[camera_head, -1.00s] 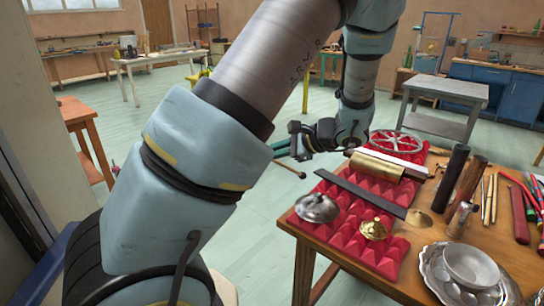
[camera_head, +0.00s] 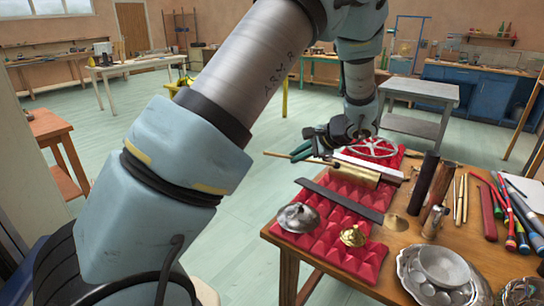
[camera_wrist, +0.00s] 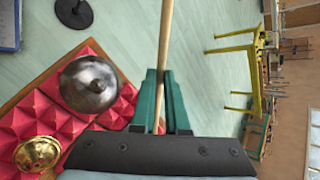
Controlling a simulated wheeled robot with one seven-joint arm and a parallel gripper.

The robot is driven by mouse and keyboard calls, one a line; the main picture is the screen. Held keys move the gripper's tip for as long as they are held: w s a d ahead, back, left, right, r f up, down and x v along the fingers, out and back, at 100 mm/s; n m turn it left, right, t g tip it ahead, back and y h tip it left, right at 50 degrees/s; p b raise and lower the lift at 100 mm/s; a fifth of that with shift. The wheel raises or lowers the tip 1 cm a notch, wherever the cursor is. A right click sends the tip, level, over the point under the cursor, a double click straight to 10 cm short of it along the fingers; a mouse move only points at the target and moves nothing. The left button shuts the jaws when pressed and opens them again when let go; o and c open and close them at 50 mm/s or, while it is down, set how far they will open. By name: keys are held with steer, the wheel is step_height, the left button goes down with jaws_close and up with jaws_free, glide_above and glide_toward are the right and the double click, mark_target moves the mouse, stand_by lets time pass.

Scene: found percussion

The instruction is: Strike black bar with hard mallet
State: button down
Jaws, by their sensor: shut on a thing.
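The black bar (camera_head: 340,200) is a long, flat dark strip lying across the red foam pads, seen in the head view. I cannot make it out in the wrist view. My gripper (camera_head: 300,151) is beyond the bar and to its upper left, with its green fingers at the table's far left edge. It is shut on the mallet's thin wooden shaft (camera_head: 275,154). In the wrist view the shaft (camera_wrist: 166,40) runs up between the fingers (camera_wrist: 161,90) and out of the top edge. The mallet's head is not visible now. Bar and mallet are apart.
A silver lid (camera_head: 298,217) and a gold bell (camera_head: 353,236) sit on the foam (camera_head: 325,238) in front of the bar. A brass cylinder (camera_head: 352,170), a white bar (camera_head: 370,166) and a spoked wheel (camera_head: 374,147) lie behind. Dark upright cylinders (camera_head: 423,183) stand right.

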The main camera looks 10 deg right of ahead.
steer(key=shift+w+d+r, duration=0.1)
steer(key=shift+w+d, duration=0.05)
steer(key=shift+d, duration=0.7)
steer(key=shift+b, duration=0.35)
step_height(320, 180, down, 5)
steer(key=b, duration=0.4)
step_height(320, 180, down, 5)
steer(key=d+m+y, duration=0.1)
steer(key=d, duration=0.1)
steer(key=r+p, duration=0.1)
steer(key=r, duration=0.1)
steer(key=r+p, duration=0.2)
steer(key=r, duration=0.1)
steer(key=shift+w+r+p, duration=0.3)
steer(key=shift+r+p, duration=0.05)
